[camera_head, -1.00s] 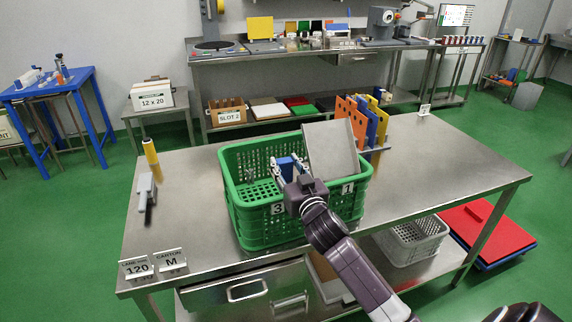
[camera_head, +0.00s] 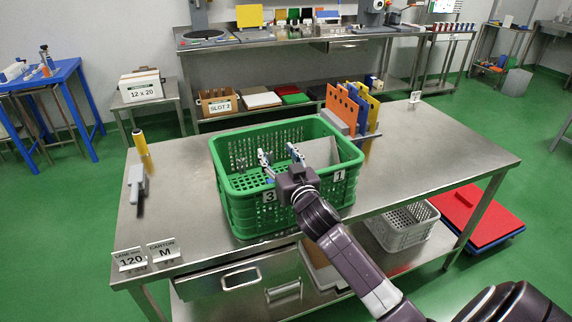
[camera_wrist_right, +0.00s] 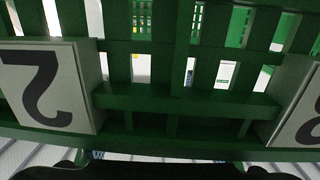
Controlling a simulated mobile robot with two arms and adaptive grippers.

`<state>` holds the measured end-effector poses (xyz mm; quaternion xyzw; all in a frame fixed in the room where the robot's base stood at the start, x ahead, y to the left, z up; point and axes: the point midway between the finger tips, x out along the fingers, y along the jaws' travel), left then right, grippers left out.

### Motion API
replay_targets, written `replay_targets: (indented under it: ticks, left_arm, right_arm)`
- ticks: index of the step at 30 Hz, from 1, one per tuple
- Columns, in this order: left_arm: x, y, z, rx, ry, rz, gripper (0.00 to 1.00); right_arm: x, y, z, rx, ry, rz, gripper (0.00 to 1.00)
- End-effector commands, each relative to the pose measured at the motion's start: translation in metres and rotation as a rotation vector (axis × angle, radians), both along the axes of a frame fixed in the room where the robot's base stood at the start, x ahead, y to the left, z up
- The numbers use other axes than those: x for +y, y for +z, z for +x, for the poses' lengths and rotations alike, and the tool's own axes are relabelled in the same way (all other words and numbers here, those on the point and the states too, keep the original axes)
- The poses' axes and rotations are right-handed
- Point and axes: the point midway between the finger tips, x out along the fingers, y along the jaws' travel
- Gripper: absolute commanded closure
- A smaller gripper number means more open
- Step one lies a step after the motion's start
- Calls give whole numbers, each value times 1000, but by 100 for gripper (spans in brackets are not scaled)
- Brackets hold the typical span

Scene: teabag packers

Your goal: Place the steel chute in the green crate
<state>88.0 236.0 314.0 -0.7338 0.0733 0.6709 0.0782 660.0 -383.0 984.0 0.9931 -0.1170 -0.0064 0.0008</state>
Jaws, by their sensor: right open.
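The steel chute (camera_head: 321,152) is a plain grey metal piece inside the right part of the green crate (camera_head: 240,206), its upper part showing near rim height. Its lower part is hidden by the crate wall and my gripper. The crate stands on the steel table and carries number plates. My right gripper (camera_head: 281,157) is open over the crate's near side, with its fingers spread left of the chute. I cannot tell whether a finger touches the chute. The right wrist view shows the slotted green crate wall (camera_wrist_right: 185,100) close up, with a plate reading 2. My left gripper is out of view.
Orange, blue and yellow perforated panels (camera_head: 352,108) stand in a rack just behind the crate's right corner. Label stands (camera_head: 148,255) sit at the front left. The table's right side is clear.

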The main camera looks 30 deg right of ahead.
Motion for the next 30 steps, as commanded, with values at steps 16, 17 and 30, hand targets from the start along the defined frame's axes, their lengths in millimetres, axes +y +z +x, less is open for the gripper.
replay_targets:
  ticks: [16,17,30]
  left_arm:
    - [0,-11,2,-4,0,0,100]
    - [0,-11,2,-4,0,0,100]
    - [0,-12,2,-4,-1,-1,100]
  right_arm:
    - [23,5,-97,-8,0,1,48]
    - [24,5,-101,-7,0,0,48]
    - [27,8,-116,-10,-1,-1,48]
